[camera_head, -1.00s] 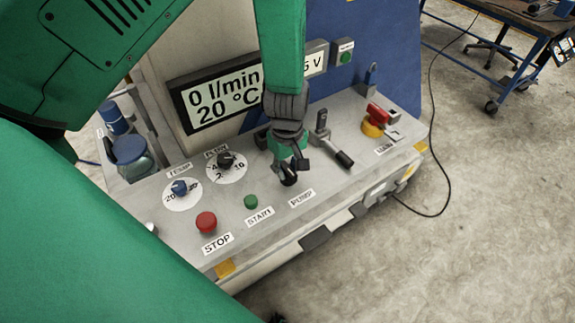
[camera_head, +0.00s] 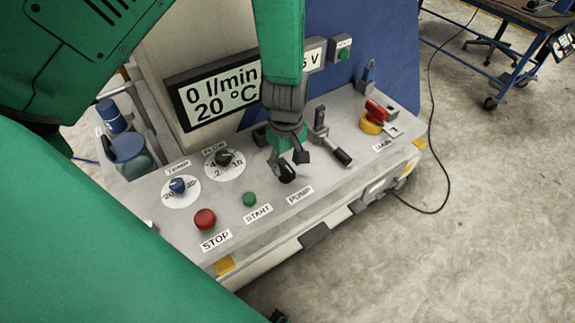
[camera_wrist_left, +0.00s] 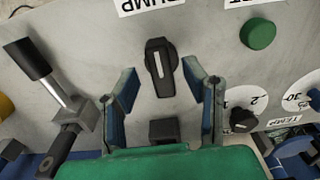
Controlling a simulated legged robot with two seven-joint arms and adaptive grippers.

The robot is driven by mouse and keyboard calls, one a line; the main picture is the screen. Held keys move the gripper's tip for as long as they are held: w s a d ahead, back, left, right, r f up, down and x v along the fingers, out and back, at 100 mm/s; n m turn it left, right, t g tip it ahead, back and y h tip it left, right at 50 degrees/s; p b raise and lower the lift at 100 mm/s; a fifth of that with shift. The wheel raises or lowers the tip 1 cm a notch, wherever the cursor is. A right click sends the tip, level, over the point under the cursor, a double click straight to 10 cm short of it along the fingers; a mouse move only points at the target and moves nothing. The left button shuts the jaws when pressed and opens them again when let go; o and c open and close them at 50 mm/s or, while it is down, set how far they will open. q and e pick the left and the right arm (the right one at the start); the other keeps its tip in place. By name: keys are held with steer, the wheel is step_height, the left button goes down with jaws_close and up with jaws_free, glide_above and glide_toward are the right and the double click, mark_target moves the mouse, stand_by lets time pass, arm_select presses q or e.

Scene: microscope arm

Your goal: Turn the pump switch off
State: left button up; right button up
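The pump switch (camera_wrist_left: 161,66) is a black rotary knob with a white line, on the grey panel by the PUMP label (camera_head: 300,196). In the left wrist view its line runs nearly up and down the picture. My left gripper (camera_head: 287,166) points down over the knob. In the left wrist view its two fingers (camera_wrist_left: 160,80) are apart, one on each side of the knob, with gaps between. I cannot tell how far the fingertips are above the panel. In the head view the fingers partly cover the knob. My right gripper is not in view.
A black-handled lever (camera_head: 335,149) stands close right of my gripper. A green START button (camera_head: 249,199), red STOP button (camera_head: 205,219), flow dial (camera_head: 224,158) and temp dial (camera_head: 178,186) lie left. A red-yellow switch (camera_head: 373,118) is far right. The display (camera_head: 215,95) reads 0 l/min.

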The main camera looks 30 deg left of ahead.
mark_target(287, 166)
arm_select(q)
step_height(287, 166, up, 10)
steer(key=shift+r, duration=0.2)
stand_by(0.6)
